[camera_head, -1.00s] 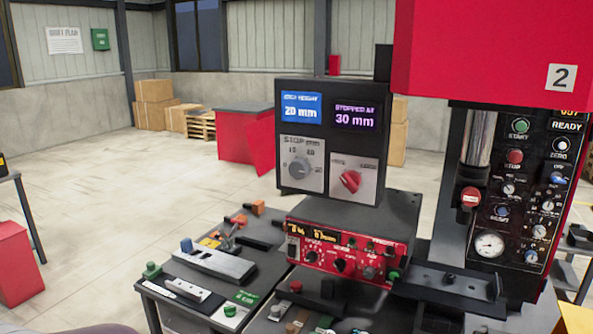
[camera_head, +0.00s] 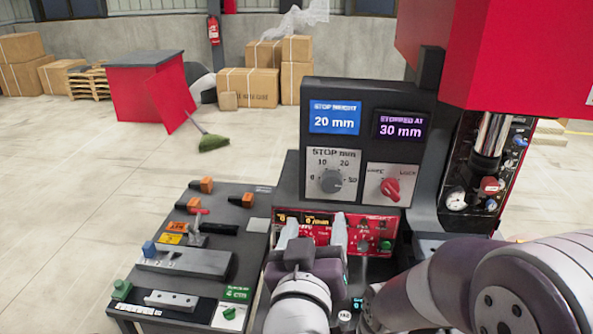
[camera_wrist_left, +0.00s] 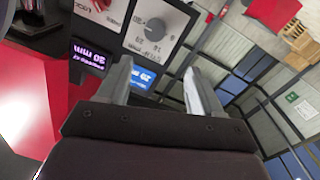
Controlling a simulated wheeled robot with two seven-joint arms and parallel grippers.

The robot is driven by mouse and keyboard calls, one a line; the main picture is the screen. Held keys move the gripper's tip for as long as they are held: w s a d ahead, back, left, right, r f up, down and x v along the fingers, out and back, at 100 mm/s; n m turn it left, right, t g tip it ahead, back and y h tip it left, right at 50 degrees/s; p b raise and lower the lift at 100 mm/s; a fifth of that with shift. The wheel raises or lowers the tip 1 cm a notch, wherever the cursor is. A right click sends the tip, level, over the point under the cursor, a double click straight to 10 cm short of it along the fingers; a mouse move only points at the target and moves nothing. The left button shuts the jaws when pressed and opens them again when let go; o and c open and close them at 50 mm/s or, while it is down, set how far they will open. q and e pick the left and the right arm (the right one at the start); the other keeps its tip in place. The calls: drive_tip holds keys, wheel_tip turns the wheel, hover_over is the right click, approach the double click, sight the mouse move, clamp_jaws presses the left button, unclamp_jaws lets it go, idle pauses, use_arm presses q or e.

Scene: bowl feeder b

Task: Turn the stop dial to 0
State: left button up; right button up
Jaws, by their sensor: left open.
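The stop dial (camera_head: 331,181) is a grey round knob on a white plate marked STOP mm, with 0 at left, 10 and 20 above and a mark at right. I cannot tell which mark it points to. My left gripper (camera_head: 314,228) is open and empty, below and in front of the dial, apart from it. In the left wrist view the dial (camera_wrist_left: 156,29) shows upside down beyond the open fingers (camera_wrist_left: 157,75). A blue screen (camera_head: 334,117) reads 20 mm; a purple-lettered one (camera_head: 401,126) reads 30 mm. My right gripper is not in view.
A red knob (camera_head: 391,188) sits right of the dial on its own plate. A red control panel (camera_head: 375,229) lies below, partly behind the gripper. A bench (camera_head: 217,215) with several blocks and tools stands at left. A red machine housing (camera_head: 540,60) overhangs at right.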

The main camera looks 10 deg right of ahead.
use_arm(q)
drive_tip(key=p, duration=0.2)
approach(331, 184)
drive_tip(key=d+x, duration=0.1)
drive_tip(key=x, duration=0.2)
drive_tip(key=w+p, duration=0.1)
drive_tip(key=w, duration=0.3)
drive_tip(key=shift+w+r+p, duration=0.15)
drive_tip(key=shift+w+p, duration=0.2)
drive_tip(key=shift+w, duration=0.05)
drive_tip(key=shift+w+d, duration=0.15)
drive_tip(key=shift+w, duration=0.05)
drive_tip(key=shift+s+d, duration=0.1)
drive_tip(key=shift+d, duration=0.3)
drive_tip(key=shift+a, duration=0.2)
drive_tip(key=c, duration=1.1)
drive_tip(key=shift+o, duration=0.2)
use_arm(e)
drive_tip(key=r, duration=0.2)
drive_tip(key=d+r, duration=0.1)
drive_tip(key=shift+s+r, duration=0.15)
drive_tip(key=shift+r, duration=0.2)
